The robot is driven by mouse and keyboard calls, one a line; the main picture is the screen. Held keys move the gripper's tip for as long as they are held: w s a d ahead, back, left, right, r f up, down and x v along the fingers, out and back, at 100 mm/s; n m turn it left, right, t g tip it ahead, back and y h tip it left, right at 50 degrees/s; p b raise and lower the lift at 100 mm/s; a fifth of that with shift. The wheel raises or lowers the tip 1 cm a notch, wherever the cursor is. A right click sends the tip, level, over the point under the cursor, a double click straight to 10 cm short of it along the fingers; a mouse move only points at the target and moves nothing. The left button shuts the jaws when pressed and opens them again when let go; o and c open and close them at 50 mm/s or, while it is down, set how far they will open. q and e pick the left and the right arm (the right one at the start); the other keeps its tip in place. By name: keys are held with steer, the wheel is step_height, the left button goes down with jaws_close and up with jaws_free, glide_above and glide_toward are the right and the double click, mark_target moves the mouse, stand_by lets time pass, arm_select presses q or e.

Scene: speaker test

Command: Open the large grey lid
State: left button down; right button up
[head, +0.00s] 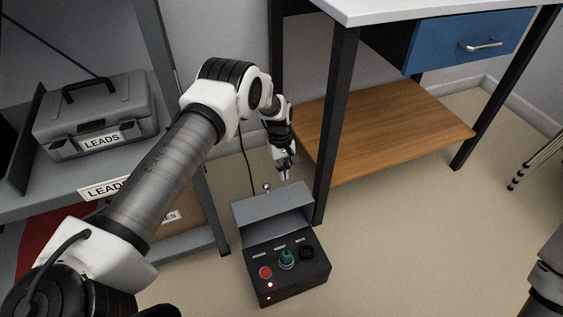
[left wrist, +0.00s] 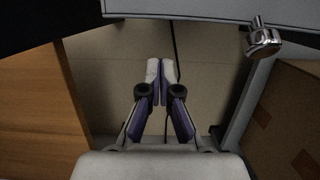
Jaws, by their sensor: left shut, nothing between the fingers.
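The large grey lid (head: 272,215) stands raised at the back edge of the dark control box (head: 290,280) on the floor. The box's top panel is uncovered, with a red button (head: 265,272), a teal knob (head: 286,259) and a black round part (head: 307,252). A small metal knob (head: 267,187) shows at the lid's upper edge. In the left wrist view, the lid (left wrist: 215,12) crosses the top and its knob (left wrist: 264,38) is at upper right. My left gripper (head: 285,175) is shut and empty, just behind the lid, apart from the knob. My right gripper is out of view.
A grey case (head: 97,113) labelled LEADS sits on the shelf unit (head: 30,205) at left. A workbench (head: 420,10) with a blue drawer (head: 468,42) and wooden lower shelf (head: 380,125) stands behind, right. Floor (head: 420,230) right of the box is clear.

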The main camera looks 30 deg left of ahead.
mark_target(292, 186)
arm_select(q)
steer(key=s+d, duration=0.2)
steer(key=shift+d+r, duration=0.25)
steer(key=shift+d, duration=0.05)
steer(key=r+p, duration=0.1)
steer(key=s+d+p, duration=0.1)
steer(key=p, duration=0.1)
steer(key=shift+s+d+r, duration=0.15)
steer(key=shift+d+r, duration=0.05)
steer(key=shift+r, duration=0.2)
steer(key=shift+s+d+p, duration=0.25)
steer(key=shift+d+p, duration=0.05)
steer(key=shift+p, duration=0.2)
steer(key=shift+s+d+f, duration=0.1)
steer(key=shift+f, duration=0.15)
